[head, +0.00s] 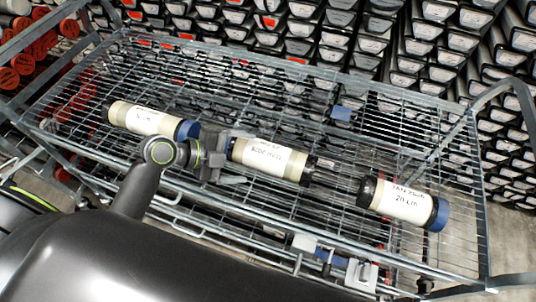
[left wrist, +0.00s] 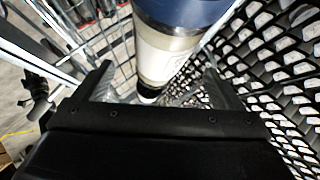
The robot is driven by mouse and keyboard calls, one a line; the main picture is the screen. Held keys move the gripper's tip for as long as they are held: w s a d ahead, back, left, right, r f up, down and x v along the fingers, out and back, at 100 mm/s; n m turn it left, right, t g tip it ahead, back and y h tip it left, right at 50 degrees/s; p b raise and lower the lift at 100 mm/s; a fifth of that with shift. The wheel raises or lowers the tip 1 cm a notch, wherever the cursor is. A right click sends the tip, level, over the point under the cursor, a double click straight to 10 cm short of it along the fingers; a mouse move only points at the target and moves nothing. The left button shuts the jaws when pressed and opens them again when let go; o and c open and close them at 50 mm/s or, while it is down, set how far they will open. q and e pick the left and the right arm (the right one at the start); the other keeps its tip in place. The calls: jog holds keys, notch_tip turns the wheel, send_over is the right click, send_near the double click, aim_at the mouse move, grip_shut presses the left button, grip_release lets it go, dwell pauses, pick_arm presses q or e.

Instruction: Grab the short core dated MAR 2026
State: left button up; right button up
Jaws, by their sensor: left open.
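Three capped cores with pale labels lie in a wire cart basket. The left core (head: 140,119) has a blue cap at its right end. The middle core (head: 268,160) lies just right of my left gripper (head: 212,155), which hides part of its left end. The right core (head: 398,201) has a dark left end and a blue right cap. The label print is too small and blurred to read surely. In the left wrist view, a core (left wrist: 165,52) with a blue cap and black far end shows between the open fingers of my left gripper (left wrist: 160,85). My right gripper is not seen.
The wire cart (head: 200,72) has raised rails around the basket. Behind it stand dense rows of dark, labelled tube ends (head: 400,60). Red-ended tubes (head: 22,65) are at the far left.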

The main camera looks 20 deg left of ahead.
aim_at(256, 156)
pick_arm(q)
jog(key=shift+w+d+f, duration=0.2)
jog(key=shift+d, duration=0.15)
jog(key=shift+w+d+f+p, duration=0.25)
jog(key=shift+w+d+p, duration=0.2)
jog(key=shift+d+p, duration=0.15)
jog(key=p+x, duration=0.1)
jog(key=x, duration=0.2)
jog(key=shift+w+d+f, duration=0.2)
jog(key=shift+d+f, duration=0.05)
jog(key=c, duration=1.6)
jog(key=shift+w+r, duration=0.1)
jog(key=shift+r, duration=0.05)
jog(key=shift+c, duration=1)
